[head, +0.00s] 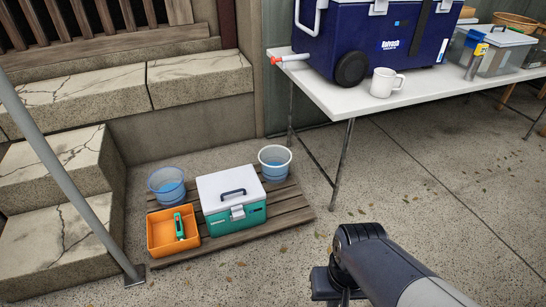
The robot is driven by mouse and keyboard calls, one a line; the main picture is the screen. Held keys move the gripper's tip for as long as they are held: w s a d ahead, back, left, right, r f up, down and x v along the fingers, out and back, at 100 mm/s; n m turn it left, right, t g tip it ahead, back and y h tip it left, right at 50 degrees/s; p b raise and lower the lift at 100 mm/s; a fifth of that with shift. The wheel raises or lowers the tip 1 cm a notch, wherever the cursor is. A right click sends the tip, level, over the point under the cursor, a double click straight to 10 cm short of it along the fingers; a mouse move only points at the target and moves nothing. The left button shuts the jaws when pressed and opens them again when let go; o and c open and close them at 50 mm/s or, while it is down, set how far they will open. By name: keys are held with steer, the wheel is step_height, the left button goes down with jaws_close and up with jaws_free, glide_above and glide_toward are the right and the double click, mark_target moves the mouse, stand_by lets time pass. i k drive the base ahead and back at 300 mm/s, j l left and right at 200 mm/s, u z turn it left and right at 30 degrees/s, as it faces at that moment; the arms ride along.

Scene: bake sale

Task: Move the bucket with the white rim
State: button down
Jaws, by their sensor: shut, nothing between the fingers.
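The bucket with the white rim (275,165) is pale with blue inside. It stands upright on a low wooden pallet (290,213), at its back right, behind the green cooler. A second bucket (167,188), translucent blue with a blue rim, stands at the pallet's back left. My arm (375,260) reaches in from the bottom right, over the paving, well apart from both buckets. Only its dark joint and grey links show clearly. My gripper's fingers do not show.
A green cooler with a white lid (232,205) and an orange bin (164,238) holding a green tool crowd the pallet. A white table (350,98) carries a blue cooler (375,40) and mug (384,83). Stone steps and a slanted pole (70,185) bound the left; paving lies clear ahead.

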mark_target(275, 160)
steer(key=i+l+u, duration=0.45)
steer(key=i, duration=0.3)
steer(key=i+l+u, duration=0.45)
steer(key=i+l, duration=0.2)
steer(key=l, duration=0.2)
